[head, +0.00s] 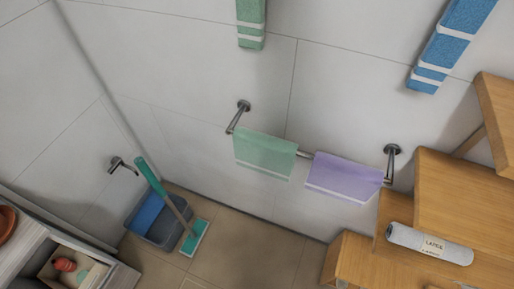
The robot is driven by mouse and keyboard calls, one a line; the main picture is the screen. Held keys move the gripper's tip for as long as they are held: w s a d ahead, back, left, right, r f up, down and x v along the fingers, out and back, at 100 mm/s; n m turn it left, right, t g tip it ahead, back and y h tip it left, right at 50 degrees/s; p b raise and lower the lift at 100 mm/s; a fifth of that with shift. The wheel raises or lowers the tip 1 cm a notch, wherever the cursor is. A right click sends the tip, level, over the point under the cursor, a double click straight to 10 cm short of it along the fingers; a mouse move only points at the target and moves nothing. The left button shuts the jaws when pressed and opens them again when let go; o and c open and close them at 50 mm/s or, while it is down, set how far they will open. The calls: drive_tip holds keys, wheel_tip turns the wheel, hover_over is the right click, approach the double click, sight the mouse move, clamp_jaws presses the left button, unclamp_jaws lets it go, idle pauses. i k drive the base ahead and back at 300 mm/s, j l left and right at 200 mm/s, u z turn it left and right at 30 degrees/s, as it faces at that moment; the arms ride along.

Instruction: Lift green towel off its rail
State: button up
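A light green towel (264,155) with a pale band near its lower edge hangs over the left part of a metal wall rail (305,155). A purple towel (343,176) hangs to its right on the same rail, with a short bare stretch between them. A second green towel (251,24) with white stripes hangs higher on the wall, cut off by the top edge, so its support is hidden. My gripper is not in view.
A striped blue towel (450,45) hangs at upper right. Wooden steps (455,190) stand at right, with a rolled grey item (429,244) on one. A blue-grey bucket (157,220) and a green-handled mop (165,195) stand below left. A cart (40,245) fills the lower left corner.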

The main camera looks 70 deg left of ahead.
sight(275, 157)
drive_tip(key=u, duration=2.5)
drive_tip(key=i+l+u, duration=0.15)
drive_tip(key=i, duration=0.25)
drive_tip(key=i+l+u, duration=0.15)
drive_tip(key=i+l, duration=0.15)
drive_tip(key=i, duration=0.1)
